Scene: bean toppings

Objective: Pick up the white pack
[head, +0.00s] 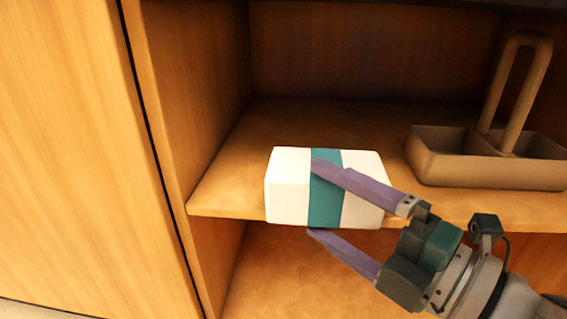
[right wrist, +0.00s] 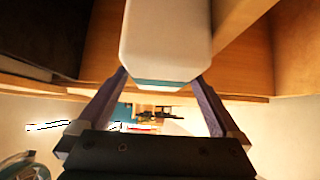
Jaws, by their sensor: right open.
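The white pack (head: 288,188) with a teal band sits at the front edge of the upper shelf in the head view. It also shows at the top of the right wrist view (right wrist: 165,35), with its teal band low on it. My right gripper (head: 314,198) is open. In the head view one finger crosses in front of the teal band and the other is just below the pack. In the right wrist view the pack's near end lies between the fingertips (right wrist: 165,78); I cannot tell whether they touch it. My left gripper is not in view.
A brown caddy (head: 470,168) with a tall handle stands on the shelf (head: 225,195) to the right of the pack. A wooden side wall (head: 195,90) closes the shelf at left. The shelf behind the pack looks clear. A lower shelf (head: 270,275) shows beneath.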

